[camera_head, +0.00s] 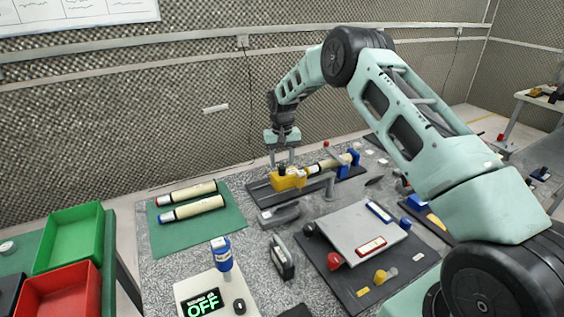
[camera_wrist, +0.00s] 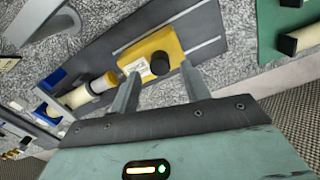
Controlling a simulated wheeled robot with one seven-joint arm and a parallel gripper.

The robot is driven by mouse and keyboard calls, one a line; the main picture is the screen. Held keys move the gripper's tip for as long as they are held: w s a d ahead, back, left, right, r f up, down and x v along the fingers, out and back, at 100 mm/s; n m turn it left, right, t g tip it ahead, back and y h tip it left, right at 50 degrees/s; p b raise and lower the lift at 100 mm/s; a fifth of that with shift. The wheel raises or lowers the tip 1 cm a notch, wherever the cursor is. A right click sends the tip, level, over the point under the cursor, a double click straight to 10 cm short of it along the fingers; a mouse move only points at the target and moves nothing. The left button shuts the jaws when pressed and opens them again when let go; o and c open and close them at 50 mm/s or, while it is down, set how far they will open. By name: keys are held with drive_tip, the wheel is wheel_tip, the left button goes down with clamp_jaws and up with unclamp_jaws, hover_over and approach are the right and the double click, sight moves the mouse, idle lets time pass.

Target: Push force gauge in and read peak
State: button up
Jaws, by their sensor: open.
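The force gauge, a yellow block with a dark knob (camera_head: 288,179), sits on a dark rail base (camera_head: 345,173) toward the back of the bench. A cream cylinder (camera_head: 326,165) lies in line with it on the right, near a blue holder (camera_head: 352,156). In the wrist view the yellow gauge (camera_wrist: 152,52) lies between and beyond my fingertips, with the cylinder (camera_wrist: 88,93) to its left. My gripper (camera_head: 283,162) is open above the gauge, its fingers pointing down; the wrist view shows its spread fingers (camera_wrist: 158,88). Whether a finger touches the gauge is unclear.
A green mat (camera_head: 210,238) with two cream cylinders (camera_head: 193,208) lies left. A device reading OFF (camera_head: 203,304) stands in front. A grey plate (camera_head: 355,231) fills the middle right. Green (camera_head: 75,240) and red (camera_head: 62,292) bins stand at far left. A foam wall is close behind the bench.

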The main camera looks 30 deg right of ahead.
sight(294, 170)
drive_tip(key=shift+f, duration=1.25)
drive_tip(key=c, duration=1)
drive_tip(key=d+b, duration=0.1)
drive_tip(key=d, duration=0.4)
drive_tip(key=o, duration=1)
wheel_tip(294, 170, up, 18)
drive_tip(key=b, duration=0.3)
drive_tip(key=shift+f+b, duration=0.25)
drive_tip(key=shift+b, duration=0.05)
